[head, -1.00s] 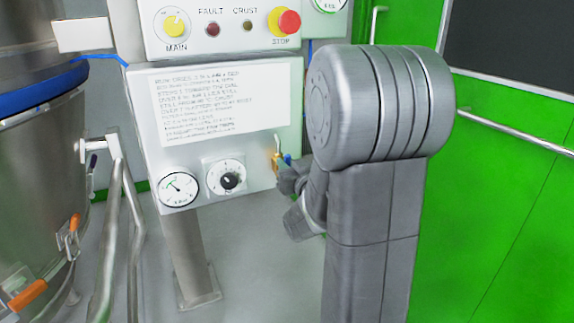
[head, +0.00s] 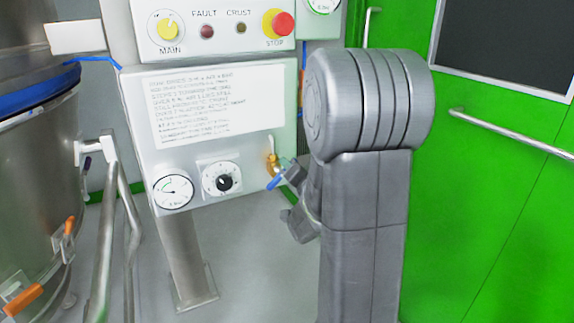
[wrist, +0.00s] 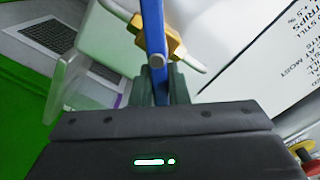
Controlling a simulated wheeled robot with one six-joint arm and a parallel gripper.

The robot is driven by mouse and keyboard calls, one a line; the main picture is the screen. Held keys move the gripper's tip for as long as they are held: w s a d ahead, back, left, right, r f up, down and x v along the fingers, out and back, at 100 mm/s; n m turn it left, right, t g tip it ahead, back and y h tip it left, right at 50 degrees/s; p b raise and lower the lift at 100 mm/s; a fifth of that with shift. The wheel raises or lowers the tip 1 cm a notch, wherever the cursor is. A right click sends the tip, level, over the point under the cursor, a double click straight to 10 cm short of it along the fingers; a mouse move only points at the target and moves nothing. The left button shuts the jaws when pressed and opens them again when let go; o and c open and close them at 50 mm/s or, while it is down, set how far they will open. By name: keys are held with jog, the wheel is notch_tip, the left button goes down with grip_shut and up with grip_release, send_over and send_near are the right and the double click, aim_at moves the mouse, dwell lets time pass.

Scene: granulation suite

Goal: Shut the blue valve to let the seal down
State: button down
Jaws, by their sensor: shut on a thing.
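The blue valve has a brass body (head: 272,162) at the right edge of the white control panel. The brass body (wrist: 172,45) sits just behind the handle there. A round pressure gauge (head: 173,191) is low on the panel, its needle pointing left. The seal itself cannot be made out.
A black dial (head: 223,181) sits beside the gauge. A steel vessel (head: 30,190) with orange clamps and a rail stands left. A green door (head: 480,190) with a bar handle is right.

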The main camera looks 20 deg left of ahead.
jog(key=m, duration=0.2)
jog(key=f+m, duration=0.1)
jog(key=m, duration=0.1)
jog(key=shift+w+d+m+p, duration=0.2)
jog(key=shift+m+p, duration=0.1)
jog(key=shift+p, duration=0.1)
jog(key=shift+f+m, duration=0.2)
jog(key=shift+m, duration=0.65)
jog(key=shift+f+m, duration=0.2)
jog(key=shift+m, duration=0.65)
jog(key=c, duration=1.4)
grip_release()
jog(key=shift+f, duration=0.1)
jog(key=p+v, duration=0.2)
jog(key=v, duration=1.1)
jog(key=shift+s+d+p, duration=0.25)
jog(key=shift+d+p, duration=0.05)
jog(key=shift+a, duration=0.1)
